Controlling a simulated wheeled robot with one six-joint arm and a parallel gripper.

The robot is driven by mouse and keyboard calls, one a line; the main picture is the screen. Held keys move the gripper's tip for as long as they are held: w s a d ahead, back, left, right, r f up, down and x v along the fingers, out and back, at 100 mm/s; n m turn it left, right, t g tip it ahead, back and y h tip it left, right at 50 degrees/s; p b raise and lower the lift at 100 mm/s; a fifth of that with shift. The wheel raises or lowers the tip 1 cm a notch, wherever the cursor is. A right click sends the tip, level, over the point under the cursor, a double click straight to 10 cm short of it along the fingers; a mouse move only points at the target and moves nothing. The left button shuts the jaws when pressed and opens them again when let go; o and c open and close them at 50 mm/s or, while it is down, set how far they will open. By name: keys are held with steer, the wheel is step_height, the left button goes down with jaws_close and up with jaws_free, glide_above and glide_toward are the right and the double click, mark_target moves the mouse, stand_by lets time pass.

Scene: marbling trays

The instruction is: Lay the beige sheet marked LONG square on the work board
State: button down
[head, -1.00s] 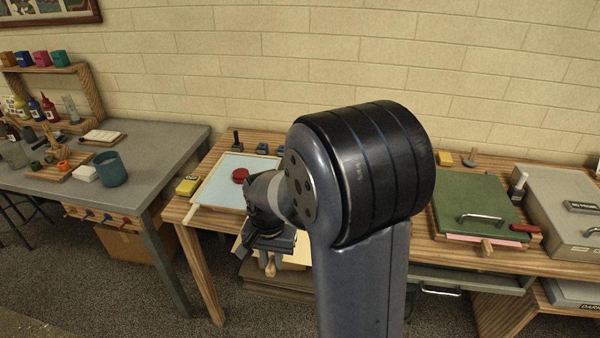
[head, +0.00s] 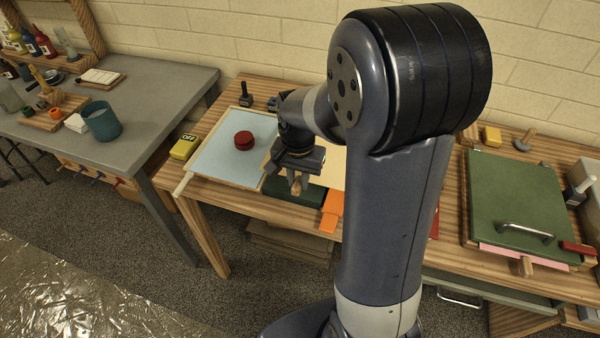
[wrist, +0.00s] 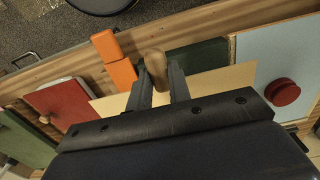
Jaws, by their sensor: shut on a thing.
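My gripper (head: 296,184) is shut on a short wooden grip (wrist: 155,63) that stands at the edge of a beige sheet. The sheet (head: 334,168) shows right of the gripper, partly behind my arm. In the wrist view the sheet (wrist: 225,80) spreads to both sides under the fingers. No LONG mark is readable. A dark green board (head: 290,190) lies at the table's front edge below the gripper. It also shows in the wrist view (wrist: 198,55). The sheet covers part of it from view; I cannot tell whether they touch.
A light-blue tray (head: 215,160) with a red disc (head: 243,140) is left of the gripper. An orange block (head: 331,212) sits at the front edge on the right. A red board (wrist: 65,105) and a green press (head: 510,190) are further right. A yellow OFF box (head: 184,148) is at left.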

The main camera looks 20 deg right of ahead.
steer(key=shift+s+a+f, duration=0.1)
steer(key=shift+f, duration=0.05)
steer(key=shift+f+b, duration=3.35)
steer(key=shift+f, duration=0.9)
steer(key=c, duration=1.2)
jaws_free()
steer(key=shift+c, duration=0.2)
steer(key=shift+o, duration=0.5)
steer(key=o, duration=0.4)
steer(key=shift+r, duration=0.2)
